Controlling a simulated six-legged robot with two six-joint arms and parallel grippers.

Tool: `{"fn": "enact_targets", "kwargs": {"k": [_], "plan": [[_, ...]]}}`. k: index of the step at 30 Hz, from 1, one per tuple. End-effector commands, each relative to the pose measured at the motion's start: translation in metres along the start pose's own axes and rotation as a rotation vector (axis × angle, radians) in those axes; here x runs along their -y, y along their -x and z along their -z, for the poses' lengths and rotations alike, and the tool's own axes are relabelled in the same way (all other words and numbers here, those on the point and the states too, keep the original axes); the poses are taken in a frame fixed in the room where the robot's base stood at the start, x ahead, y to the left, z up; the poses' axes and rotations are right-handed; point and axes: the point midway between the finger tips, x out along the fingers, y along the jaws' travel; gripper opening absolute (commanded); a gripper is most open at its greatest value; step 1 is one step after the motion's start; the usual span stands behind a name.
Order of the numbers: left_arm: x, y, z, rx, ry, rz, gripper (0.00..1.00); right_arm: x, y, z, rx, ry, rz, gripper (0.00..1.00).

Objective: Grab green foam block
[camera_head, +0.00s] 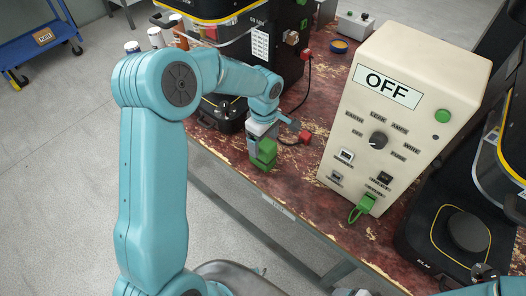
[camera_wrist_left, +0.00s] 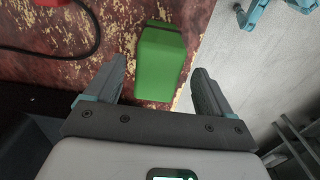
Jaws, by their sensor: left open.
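The green foam block (camera_head: 265,152) stands near the front edge of the worn red bench, partly hidden behind my left gripper in the head view. In the left wrist view the green block (camera_wrist_left: 161,66) lies ahead, between and slightly beyond the lines of the two fingers, with a dark band near its far end. My left gripper (camera_head: 262,143) is open above and beside the block. The left wrist view shows its jaws (camera_wrist_left: 157,85) spread wide on either side, with a gap to each finger. My right gripper does not show clearly.
A cream control box (camera_head: 405,105) marked OFF stands right of the block. A red plug (camera_head: 305,137) and a cable (camera_wrist_left: 85,30) lie nearby. A black machine (camera_head: 290,60) stands behind. The bench's front edge (camera_head: 240,178) is close, with grey floor below.

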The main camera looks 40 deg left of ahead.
Motion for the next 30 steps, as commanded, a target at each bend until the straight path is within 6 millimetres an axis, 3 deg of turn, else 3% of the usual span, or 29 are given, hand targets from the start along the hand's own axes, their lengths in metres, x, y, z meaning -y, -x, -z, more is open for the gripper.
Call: {"fn": "enact_targets", "kwargs": {"k": [5,12,21,27,30], "plan": [[0.0,-0.014,0.002,0.0,0.0,0.003,0.83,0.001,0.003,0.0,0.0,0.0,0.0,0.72],[-0.001,-0.051,0.004,0.001,0.0,0.003,0.83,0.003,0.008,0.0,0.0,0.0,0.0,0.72],[-0.002,-0.058,0.004,0.0,-0.001,0.0,0.83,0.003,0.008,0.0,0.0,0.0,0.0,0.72],[-0.002,-0.058,0.004,0.001,-0.001,0.0,0.27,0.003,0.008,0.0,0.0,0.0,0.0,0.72],[-0.002,-0.058,0.004,0.0,-0.001,0.0,0.27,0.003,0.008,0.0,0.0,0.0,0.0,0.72]]}}
